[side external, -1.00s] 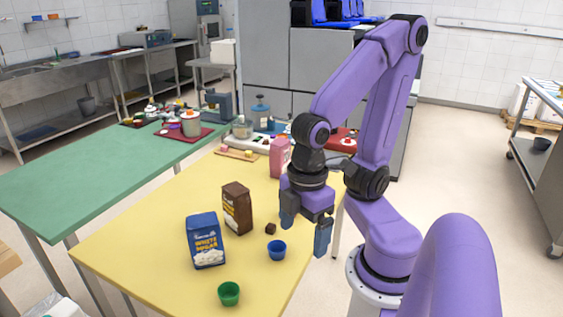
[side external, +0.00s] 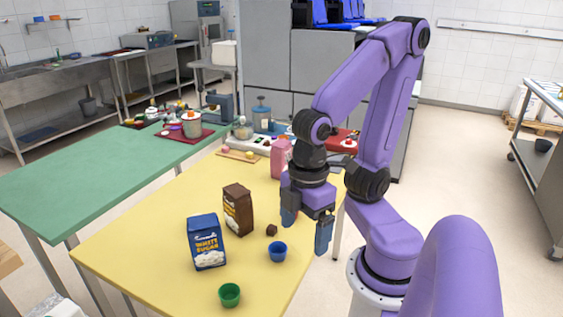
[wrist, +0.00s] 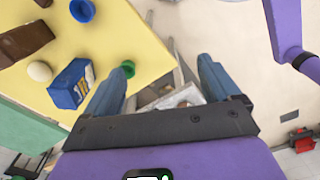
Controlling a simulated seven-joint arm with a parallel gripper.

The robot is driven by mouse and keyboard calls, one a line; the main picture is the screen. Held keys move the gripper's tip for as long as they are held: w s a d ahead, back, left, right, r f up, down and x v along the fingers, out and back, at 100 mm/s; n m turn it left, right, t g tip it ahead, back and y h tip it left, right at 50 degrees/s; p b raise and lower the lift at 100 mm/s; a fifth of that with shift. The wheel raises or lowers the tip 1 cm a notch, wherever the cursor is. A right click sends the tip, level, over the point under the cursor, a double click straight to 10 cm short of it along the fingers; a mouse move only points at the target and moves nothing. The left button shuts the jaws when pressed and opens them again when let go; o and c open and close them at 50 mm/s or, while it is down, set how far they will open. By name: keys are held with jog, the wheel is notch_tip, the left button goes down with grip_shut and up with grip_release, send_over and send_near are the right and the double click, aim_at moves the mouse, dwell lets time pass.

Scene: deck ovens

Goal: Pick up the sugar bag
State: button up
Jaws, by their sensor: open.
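The sugar bag (side external: 206,242) is a blue bag with "WHITE SUGAR" lettering, standing upright on the yellow table (side external: 130,245). It also shows in the wrist view (wrist: 72,84), left of my fingers. My gripper (side external: 306,232) is open and empty, with its fingers pointing down, to the right of the sugar bag and above the table's right edge. In the wrist view my gripper's two blue fingers (wrist: 160,80) are spread wide with nothing between them.
A brown bag (side external: 237,209) stands close behind the sugar bag. A pink item (side external: 280,158) and trays are farther back. The table's left part is clear.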

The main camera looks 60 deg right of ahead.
notch_tip(320, 180, up, 4)
jog(key=w+a+r+m+t+y, duration=0.1)
jog(key=w+a+m+t+y, duration=0.25)
jog(key=w, duration=0.75)
jog(key=w+a+r+m+t+y, duration=0.15)
jog(key=w+a+m, duration=0.35)
jog(key=w, duration=0.6)
jog(key=w+d+m+t+h, duration=0.35)
jog(key=w+d, duration=0.35)
jog(key=w, duration=0.4)
jog(key=w+d+m+t+h, duration=0.2)
jog(key=w+d+m+t, duration=0.2)
jog(key=w+d, duration=0.55)
jog(key=w+d+m+h, duration=0.4)
jog(key=w+d+h, duration=0.15)
jog(key=d, duration=0.55)
jog(key=m+g+h, duration=1.2)
jog(key=g, duration=0.3)
send_over(281, 142)
jog(key=a, duration=0.5)
notch_tip(281, 142, down, 3)
jog(key=shift+n+t, duration=0.3)
jog(key=shift+t, duration=0.25)
notch_tip(281, 142, down, 15)
jog(key=shift+a+r, duration=0.1)
jog(key=shift+f, duration=0.4)
jog(key=shift+d+f, duration=0.1)
jog(key=shift+d, duration=0.1)
jog(key=shift+s+d, duration=0.1)
jog(key=shift+d, duration=2.15)
